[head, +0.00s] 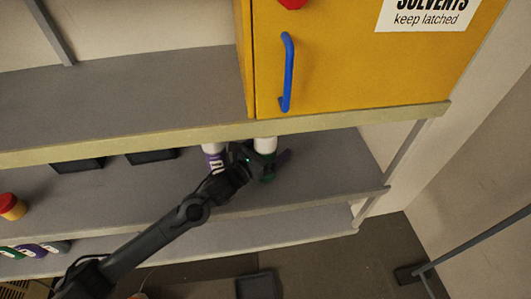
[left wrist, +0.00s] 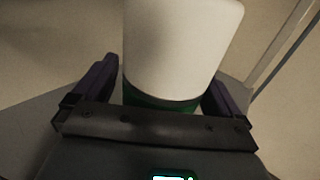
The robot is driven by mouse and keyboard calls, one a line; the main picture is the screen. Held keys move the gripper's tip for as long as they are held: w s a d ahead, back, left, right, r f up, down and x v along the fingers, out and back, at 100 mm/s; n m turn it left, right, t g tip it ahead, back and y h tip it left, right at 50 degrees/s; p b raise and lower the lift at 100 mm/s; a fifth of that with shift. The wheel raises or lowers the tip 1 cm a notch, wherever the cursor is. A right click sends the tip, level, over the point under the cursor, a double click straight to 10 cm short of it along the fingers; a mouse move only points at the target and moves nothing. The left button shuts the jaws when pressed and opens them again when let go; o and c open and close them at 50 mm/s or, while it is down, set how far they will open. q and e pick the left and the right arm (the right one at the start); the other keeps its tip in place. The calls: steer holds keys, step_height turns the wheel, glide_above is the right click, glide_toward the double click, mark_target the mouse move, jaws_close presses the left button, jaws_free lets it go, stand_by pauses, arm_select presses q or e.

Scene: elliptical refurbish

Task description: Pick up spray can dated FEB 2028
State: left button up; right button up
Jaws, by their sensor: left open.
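A green spray can with a white cap (head: 265,145) stands on the middle shelf, under the yellow cabinet. It also shows in the left wrist view (left wrist: 180,50), its white cap large and its green body below. My left gripper (head: 264,160) is at this can. In the left wrist view its open fingers (left wrist: 163,92) lie on either side of the can; I cannot tell whether they touch it. A purple and white can (head: 213,158) stands just left of the gripper, partly hidden by it. No date is readable on either can. My right gripper is not in view.
The upper shelf edge (head: 150,145) overhangs the cans closely. The yellow cabinet (head: 360,70) with a blue handle (head: 287,72) stands above. Dark trays (head: 152,156) and a red-capped yellow container (head: 11,206) are further left. The shelf is clear to the right.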

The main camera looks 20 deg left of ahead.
arm_select(q)
steer(key=shift+c, duration=0.5)
steer(key=c, duration=1.2)
steer(key=shift+r, duration=0.1)
steer(key=shift+c, duration=0.5)
